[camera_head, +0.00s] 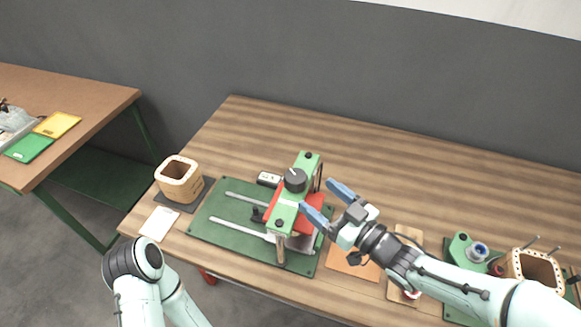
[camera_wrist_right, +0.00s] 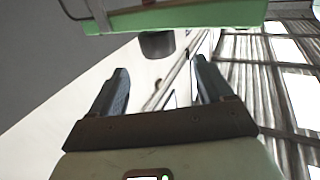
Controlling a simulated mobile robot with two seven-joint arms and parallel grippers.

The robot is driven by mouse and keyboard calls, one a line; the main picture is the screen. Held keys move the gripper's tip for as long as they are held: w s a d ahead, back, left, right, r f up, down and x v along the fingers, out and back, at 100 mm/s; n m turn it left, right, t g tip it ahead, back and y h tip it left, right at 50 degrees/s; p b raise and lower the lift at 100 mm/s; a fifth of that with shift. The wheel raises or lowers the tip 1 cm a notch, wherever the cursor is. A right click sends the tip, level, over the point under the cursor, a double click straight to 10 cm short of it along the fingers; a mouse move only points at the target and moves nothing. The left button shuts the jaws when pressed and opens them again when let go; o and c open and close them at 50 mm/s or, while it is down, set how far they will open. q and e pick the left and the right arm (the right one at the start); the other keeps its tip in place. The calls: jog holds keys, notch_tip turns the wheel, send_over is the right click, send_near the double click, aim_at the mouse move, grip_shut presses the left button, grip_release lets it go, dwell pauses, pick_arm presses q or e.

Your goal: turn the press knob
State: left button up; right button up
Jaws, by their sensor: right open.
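The press (camera_head: 283,215) has a green top beam and red parts, and stands on a green base plate (camera_head: 222,233). Its round black knob (camera_head: 294,180) sits on top of the beam, with a pale mark line. My right gripper (camera_head: 315,193) is open and empty, just right of the press, its two blue fingers pointing towards the knob. In the right wrist view the open fingers (camera_wrist_right: 160,66) show with a dark cylinder, apparently the knob (camera_wrist_right: 157,45), beyond and between them, beside the green beam (camera_wrist_right: 175,18). The fingers look apart from it. My left gripper is out of view.
A wooden coil block (camera_head: 179,180) stands left of the press, a white card (camera_head: 159,223) in front of it. A small device (camera_head: 269,179) lies behind the plate. A green fixture (camera_head: 466,252) and another coil block (camera_head: 534,266) stand at right. The table's back is clear.

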aim_at(288, 171)
jog(key=p+x, duration=0.1)
jog(key=x, duration=0.9)
jog(key=shift+w+a, duration=0.1)
jog(key=shift+w, duration=0.1)
jog(key=c, duration=1)
